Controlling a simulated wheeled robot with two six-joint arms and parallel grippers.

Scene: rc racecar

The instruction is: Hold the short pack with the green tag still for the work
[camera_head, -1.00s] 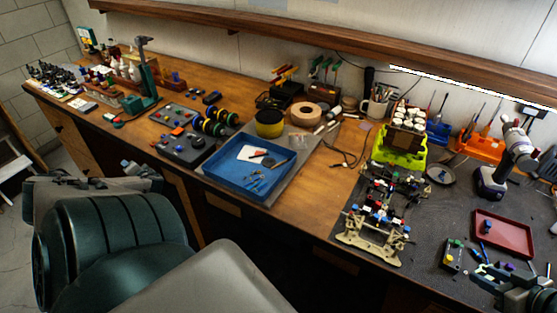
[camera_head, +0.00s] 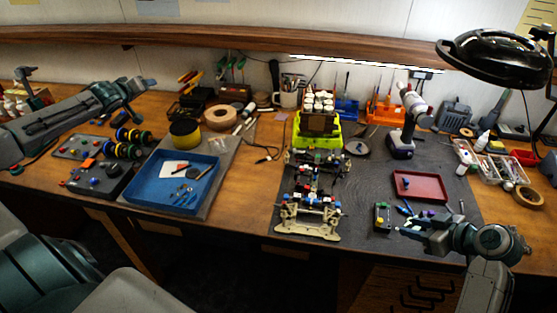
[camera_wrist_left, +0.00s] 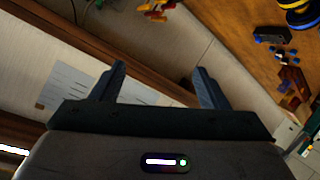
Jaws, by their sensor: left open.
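A short dark pack (camera_head: 382,217) with green on it lies on the grey mat at the front right in the head view; its tag is too small to make out. My right gripper (camera_head: 412,226) is just right of it, low over the mat, with its fingers seemingly apart and apart from the pack. My left gripper (camera_head: 143,86) is raised over the back left of the bench, open and empty. In the left wrist view its fingers (camera_wrist_left: 158,82) are spread with nothing between them; the pack does not show there.
A beige car chassis (camera_head: 308,215) stands left of the pack on the mat (camera_head: 365,185). A red tray (camera_head: 420,187) lies behind the right gripper. A blue tray (camera_head: 172,195) is farther left. A black lamp (camera_head: 495,58) hangs at the upper right.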

